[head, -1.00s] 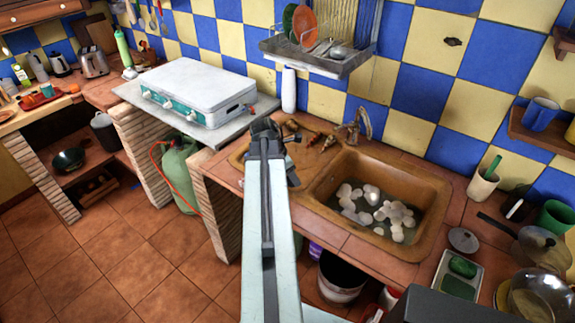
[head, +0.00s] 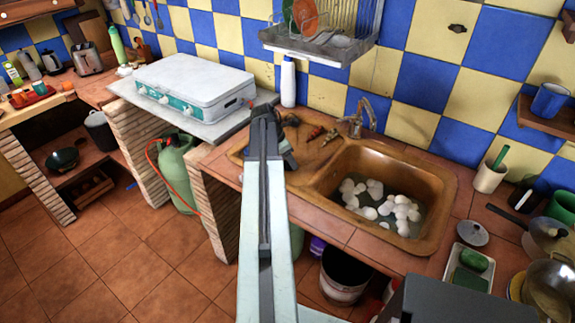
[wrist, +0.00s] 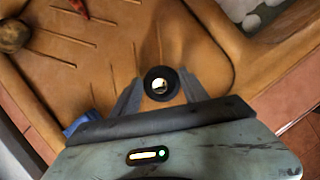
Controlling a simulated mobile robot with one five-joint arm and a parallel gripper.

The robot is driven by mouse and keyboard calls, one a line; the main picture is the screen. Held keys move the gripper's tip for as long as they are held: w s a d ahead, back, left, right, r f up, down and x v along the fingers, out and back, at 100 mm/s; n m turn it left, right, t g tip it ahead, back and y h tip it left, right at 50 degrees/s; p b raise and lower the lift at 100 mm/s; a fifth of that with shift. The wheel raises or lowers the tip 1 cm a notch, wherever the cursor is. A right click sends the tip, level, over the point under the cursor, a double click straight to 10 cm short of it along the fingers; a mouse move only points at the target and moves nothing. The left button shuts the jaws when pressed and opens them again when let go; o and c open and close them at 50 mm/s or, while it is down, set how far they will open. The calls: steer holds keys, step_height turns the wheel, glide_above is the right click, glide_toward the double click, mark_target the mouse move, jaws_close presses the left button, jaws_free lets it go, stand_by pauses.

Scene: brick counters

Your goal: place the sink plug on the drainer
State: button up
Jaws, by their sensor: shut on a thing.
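The sink plug (wrist: 160,84) is a small black round piece with a pale centre, in the wrist view. My gripper (wrist: 158,92) is shut on it, one finger on each side. In the head view my gripper (head: 266,112) is over the drainer (head: 318,153), and the plug cannot be made out there. The drainer is the brown grooved board left of the sink basin; its grooves (wrist: 65,72) lie below the plug in the wrist view. I cannot tell how high the plug is above it.
A red item (wrist: 80,8) and a round brown item (wrist: 14,35) lie on the drainer, with a blue item (wrist: 80,124) near my left finger. The basin (head: 440,215) holds several pale round things. A tap (head: 360,118) stands behind. A dish rack (head: 335,60) hangs above.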

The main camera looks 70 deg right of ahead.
steer(key=shift+w, duration=0.15)
steer(key=shift+f, duration=0.2)
steer(key=o, duration=1.4)
steer(key=shift+r, duration=0.1)
steer(key=shift+r+p, duration=0.25)
steer(key=shift+p, duration=0.1)
steer(key=p+v, duration=1)
steer(key=v, duration=0.1)
steer(key=shift+a+r+p, duration=0.15)
steer(key=shift+r+p, duration=0.2)
steer(key=shift+p, duration=0.05)
steer(key=shift+w, duration=0.2)
